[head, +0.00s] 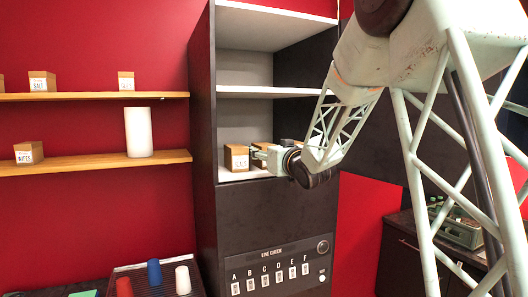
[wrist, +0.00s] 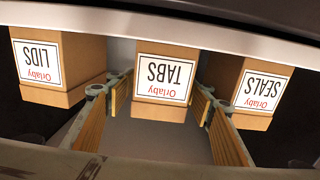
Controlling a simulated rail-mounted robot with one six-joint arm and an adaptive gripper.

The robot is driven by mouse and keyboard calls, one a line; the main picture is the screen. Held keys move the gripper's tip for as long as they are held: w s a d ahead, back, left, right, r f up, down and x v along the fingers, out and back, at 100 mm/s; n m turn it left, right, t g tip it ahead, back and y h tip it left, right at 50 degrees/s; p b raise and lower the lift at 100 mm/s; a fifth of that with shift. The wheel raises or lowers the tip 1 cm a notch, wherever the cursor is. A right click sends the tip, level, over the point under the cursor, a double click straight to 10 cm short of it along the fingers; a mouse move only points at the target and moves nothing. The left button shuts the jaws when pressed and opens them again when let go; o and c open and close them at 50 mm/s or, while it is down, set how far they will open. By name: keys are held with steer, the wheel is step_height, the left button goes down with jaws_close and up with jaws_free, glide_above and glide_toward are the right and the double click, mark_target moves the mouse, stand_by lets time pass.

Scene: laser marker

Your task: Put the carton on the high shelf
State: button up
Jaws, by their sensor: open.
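Three brown cartons with white labels stand in a row in the wrist view, their lettering upside down: LIDS (wrist: 60,72) at left, TABS (wrist: 165,78) in the middle and SEALS (wrist: 248,92) at right. My gripper (wrist: 162,96) is open, with one finger on each side of the TABS carton; I cannot tell whether they touch it. In the head view my gripper (head: 262,154) reaches into the dark cabinet's lowest open compartment, beside a brown carton (head: 236,158). It partly hides the cartons there. Higher cabinet shelves (head: 265,91) are above.
Two wooden wall shelves (head: 90,163) at left hold small labelled boxes and a white cylinder (head: 138,132). A switch panel (head: 275,270) is on the cabinet front below. A rack (head: 155,280) with coloured cylinders stands at lower left. The cabinet's middle compartment (head: 240,68) looks empty.

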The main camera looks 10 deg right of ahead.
steer(key=shift+r, duration=0.2)
steer(key=shift+s+d+f, duration=0.1)
steer(key=shift+s+f, duration=0.05)
steer(key=shift+s, duration=0.2)
steer(key=s+d+b, duration=0.2)
steer(key=s, duration=0.9)
steer(key=shift+d, duration=0.1)
stand_by(0.7)
steer(key=shift+s, duration=0.15)
steer(key=s+f+g+h, duration=0.1)
steer(key=s+f+g, duration=0.3)
steer(key=s, duration=1.6)
steer(key=s+a+f+m+g+h, duration=0.1)
steer(key=s+f+g, duration=0.4)
steer(key=s, duration=1.5)
steer(key=s+a+f+m+g+h, duration=0.1)
steer(key=s+f+g, duration=0.3)
steer(key=s+f, duration=0.5)
steer(key=s, duration=1.1)
steer(key=shift+a+f+g, duration=0.15)
steer(key=shift+f+g, duration=0.15)
steer(key=shift+g, duration=0.1)
